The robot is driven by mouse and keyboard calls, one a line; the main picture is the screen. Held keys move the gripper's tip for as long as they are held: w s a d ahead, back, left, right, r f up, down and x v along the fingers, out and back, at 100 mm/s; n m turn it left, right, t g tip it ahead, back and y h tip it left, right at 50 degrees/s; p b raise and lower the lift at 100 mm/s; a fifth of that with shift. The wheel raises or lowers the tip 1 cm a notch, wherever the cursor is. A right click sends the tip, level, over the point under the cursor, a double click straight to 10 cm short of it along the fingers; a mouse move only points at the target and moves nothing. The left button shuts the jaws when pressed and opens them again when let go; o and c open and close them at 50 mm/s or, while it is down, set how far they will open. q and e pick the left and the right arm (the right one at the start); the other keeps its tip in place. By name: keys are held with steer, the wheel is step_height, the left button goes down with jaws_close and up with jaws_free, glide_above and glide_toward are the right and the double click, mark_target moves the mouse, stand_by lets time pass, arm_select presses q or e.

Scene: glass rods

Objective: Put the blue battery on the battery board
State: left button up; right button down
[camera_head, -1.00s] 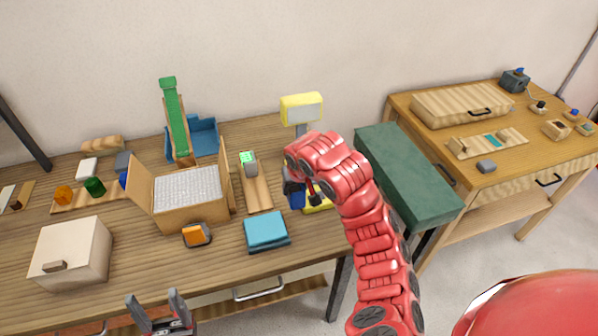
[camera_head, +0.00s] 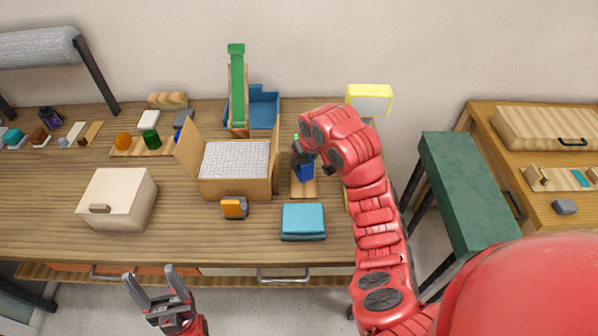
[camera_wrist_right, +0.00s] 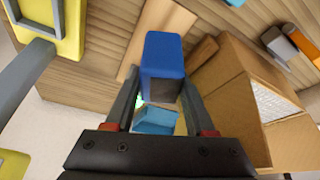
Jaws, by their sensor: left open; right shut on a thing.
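The blue battery (camera_head: 305,172) is held in my right gripper (camera_head: 305,160), above or against the wooden battery board (camera_head: 304,190); I cannot tell if it touches. In the right wrist view the battery (camera_wrist_right: 163,55) fills the space between the two fingers of the gripper (camera_wrist_right: 162,100). The board (camera_wrist_right: 165,20) shows behind it as a pale wooden strip. A small green spot shows beside the battery there. My right arm hides part of the board in the head view. My left gripper (camera_head: 152,290) is open and empty, in front of the table edge.
An open cardboard box (camera_head: 235,188) stands just left of the board. A teal box (camera_head: 303,221) lies in front of it, and an orange item (camera_head: 234,207) nearby. A yellow-headed device (camera_head: 370,100) stands to the right. A white cabinet (camera_head: 118,198) is at left.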

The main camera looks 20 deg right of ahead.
mark_target(304, 171)
steer(key=shift+w+f, duration=0.1)
steer(key=shift+f, duration=0.75)
step_height(304, 171, down, 3)
steer(key=shift+p, duration=0.7)
steer(key=shift+d+f, duration=0.1)
steer(key=shift+f, duration=0.2)
steer(key=shift+c, duration=1.2)
jaws_free()
